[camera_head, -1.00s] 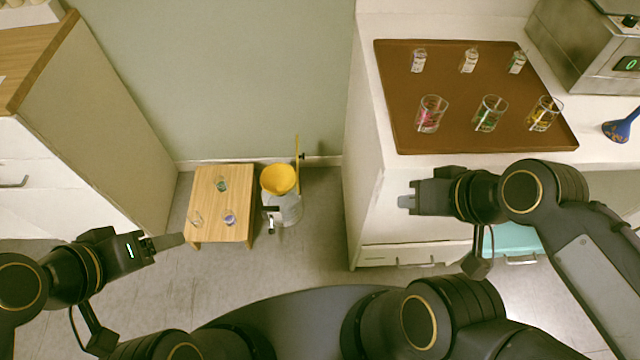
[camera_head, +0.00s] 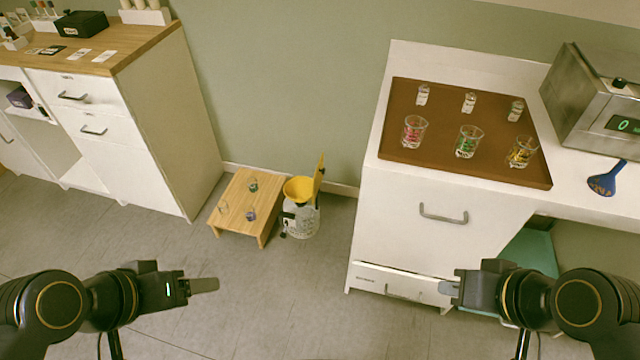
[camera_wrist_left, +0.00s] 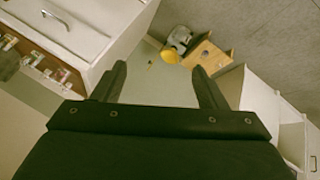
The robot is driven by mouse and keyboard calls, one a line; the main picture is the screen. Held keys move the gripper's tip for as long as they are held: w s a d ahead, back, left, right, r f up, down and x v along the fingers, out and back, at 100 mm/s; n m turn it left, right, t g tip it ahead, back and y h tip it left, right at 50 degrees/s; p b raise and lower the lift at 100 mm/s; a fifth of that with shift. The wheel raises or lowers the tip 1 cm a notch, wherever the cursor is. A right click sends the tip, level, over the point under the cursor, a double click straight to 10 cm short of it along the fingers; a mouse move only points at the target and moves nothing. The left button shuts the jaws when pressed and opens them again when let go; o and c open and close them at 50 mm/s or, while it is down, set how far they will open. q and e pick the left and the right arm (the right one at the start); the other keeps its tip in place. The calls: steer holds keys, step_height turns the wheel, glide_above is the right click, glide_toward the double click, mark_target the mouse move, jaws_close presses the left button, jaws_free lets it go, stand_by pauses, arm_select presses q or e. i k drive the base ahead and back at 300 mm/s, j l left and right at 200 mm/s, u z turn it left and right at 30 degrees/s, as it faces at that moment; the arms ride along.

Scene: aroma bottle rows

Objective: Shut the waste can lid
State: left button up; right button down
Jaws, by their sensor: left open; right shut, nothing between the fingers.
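The waste can (camera_head: 301,222) is a clear container standing on the floor against the wall. A yellow funnel (camera_head: 297,191) sits on its top, and a yellow lid (camera_head: 319,176) stands upright behind it, swung open. The can also shows at the top of the left wrist view (camera_wrist_left: 181,36), small and far off. My left gripper (camera_head: 204,286) is open and empty, in front of the can and to its left in the head view. My right gripper (camera_head: 448,287) is shut and empty, to the can's right, before the counter. Neither gripper touches the can.
A low wooden stool (camera_head: 232,220) with several small glasses stands just left of the can. A white counter (camera_head: 415,255) with a brown tray (camera_head: 395,152) of glasses stands to the right. A wood-topped cabinet (camera_head: 185,120) is at left. The floor (camera_head: 270,310) before the can is clear.

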mark_target(319, 172)
steer(key=i+j, duration=0.7)
steer(key=i, duration=0.25)
steer(key=i+j, duration=0.35)
steer(key=i+j+u, duration=0.1)
steer(key=i+j, duration=0.25)
steer(key=i, duration=0.2)
